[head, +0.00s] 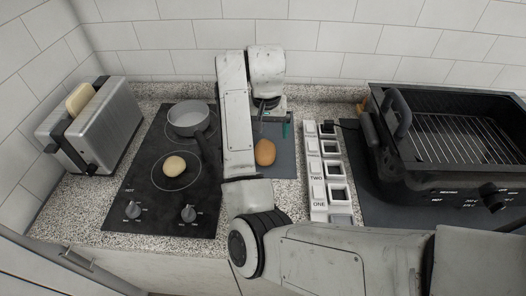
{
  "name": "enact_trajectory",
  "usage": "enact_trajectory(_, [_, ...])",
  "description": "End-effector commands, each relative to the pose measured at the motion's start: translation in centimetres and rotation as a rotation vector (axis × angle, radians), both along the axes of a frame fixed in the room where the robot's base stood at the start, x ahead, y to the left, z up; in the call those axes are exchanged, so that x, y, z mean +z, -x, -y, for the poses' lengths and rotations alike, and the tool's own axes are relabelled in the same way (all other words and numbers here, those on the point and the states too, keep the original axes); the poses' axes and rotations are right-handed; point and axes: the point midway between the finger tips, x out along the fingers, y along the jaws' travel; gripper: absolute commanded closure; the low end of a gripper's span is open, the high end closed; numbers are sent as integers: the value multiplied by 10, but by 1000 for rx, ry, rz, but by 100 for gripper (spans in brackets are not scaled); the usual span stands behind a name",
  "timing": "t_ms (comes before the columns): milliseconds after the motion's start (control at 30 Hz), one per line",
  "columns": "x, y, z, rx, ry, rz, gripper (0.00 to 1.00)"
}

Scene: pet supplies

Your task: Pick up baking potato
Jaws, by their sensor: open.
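A brown, oval item that looks like the baking potato (265,153) lies on a dark grey mat (284,162), just right of my arm. A smaller pale yellow round item (175,163) lies on the front ring of the black hob; I cannot tell for certain which of the two is the baking potato. My gripper (263,108) is open, behind and above the brown item and apart from it. My own arm hides part of the mat and most of the gripper's fingers.
A grey pan (189,118) stands on the rear of the hob (150,190), its handle toward my arm. A toaster (97,125) with bread stands left. A white numbered rack (318,190) and a black grill (450,150) stand right. A teal item (286,129) lies near the gripper.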

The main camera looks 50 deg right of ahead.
Motion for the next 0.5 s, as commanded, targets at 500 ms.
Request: enact_trajectory(500, [-63,-4,1,2,-3,-3,2])
